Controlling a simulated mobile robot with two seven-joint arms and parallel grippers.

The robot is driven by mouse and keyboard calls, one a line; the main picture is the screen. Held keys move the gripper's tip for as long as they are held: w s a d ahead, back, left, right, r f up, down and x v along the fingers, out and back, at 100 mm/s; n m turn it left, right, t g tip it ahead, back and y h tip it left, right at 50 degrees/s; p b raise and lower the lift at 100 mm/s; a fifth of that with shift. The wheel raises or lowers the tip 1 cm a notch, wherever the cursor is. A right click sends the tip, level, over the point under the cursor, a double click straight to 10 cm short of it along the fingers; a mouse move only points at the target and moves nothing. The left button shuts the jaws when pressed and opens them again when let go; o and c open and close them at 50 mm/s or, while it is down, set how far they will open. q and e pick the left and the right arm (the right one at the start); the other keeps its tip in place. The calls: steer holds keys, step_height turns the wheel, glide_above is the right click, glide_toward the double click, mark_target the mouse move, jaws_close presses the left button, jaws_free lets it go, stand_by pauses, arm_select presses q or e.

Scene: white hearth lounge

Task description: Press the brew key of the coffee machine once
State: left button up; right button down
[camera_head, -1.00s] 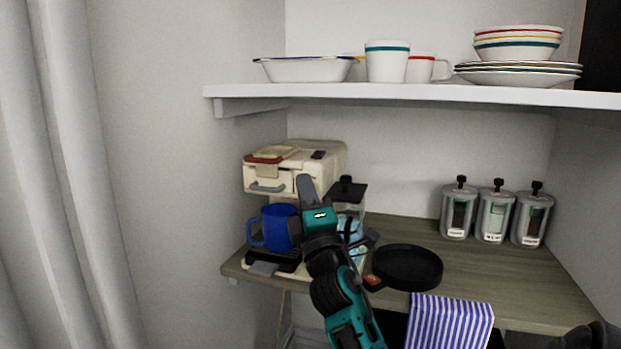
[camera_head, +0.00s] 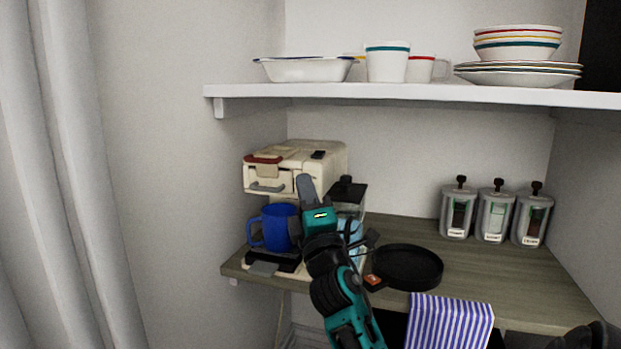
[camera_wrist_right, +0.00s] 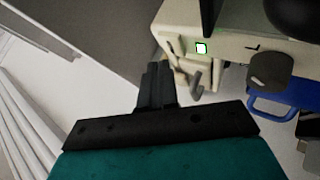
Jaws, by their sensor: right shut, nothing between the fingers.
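The cream coffee machine (camera_head: 325,163) stands at the left end of the wooden counter, with a blue mug (camera_head: 275,228) under its front. My right gripper (camera_head: 305,185) is in front of the machine's right side, shut and empty. In the right wrist view its fingertips (camera_wrist_right: 157,72) point toward the machine, below and left of the square, apparently apart from it. My left gripper is not in view.
A black pan (camera_head: 408,268) lies right of my right arm. A striped cloth (camera_head: 450,325) hangs over the counter's (camera_head: 500,285) front edge. Several canisters stand at the back right. A white shelf (camera_head: 420,95) with dishes runs above.

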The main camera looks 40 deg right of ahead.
steer(key=shift+d, duration=0.1)
stand_by(0.5)
steer(key=shift+w+d, duration=0.2)
steer(key=shift+d, duration=0.1)
steer(key=shift+w+d, duration=0.2)
steer(key=shift+d, duration=0.2)
stand_by(0.6)
steer(key=shift+a, duration=0.1)
steer(key=shift+s+a, duration=0.45)
steer(key=shift+a, duration=0.25)
steer(key=shift+s+a, duration=0.4)
steer(key=shift+a, duration=0.35)
steer(key=shift+s+a, duration=0.35)
steer(key=shift+a, duration=0.35)
steer(key=shift+s+a, duration=0.4)
steer(key=shift+a, duration=0.35)
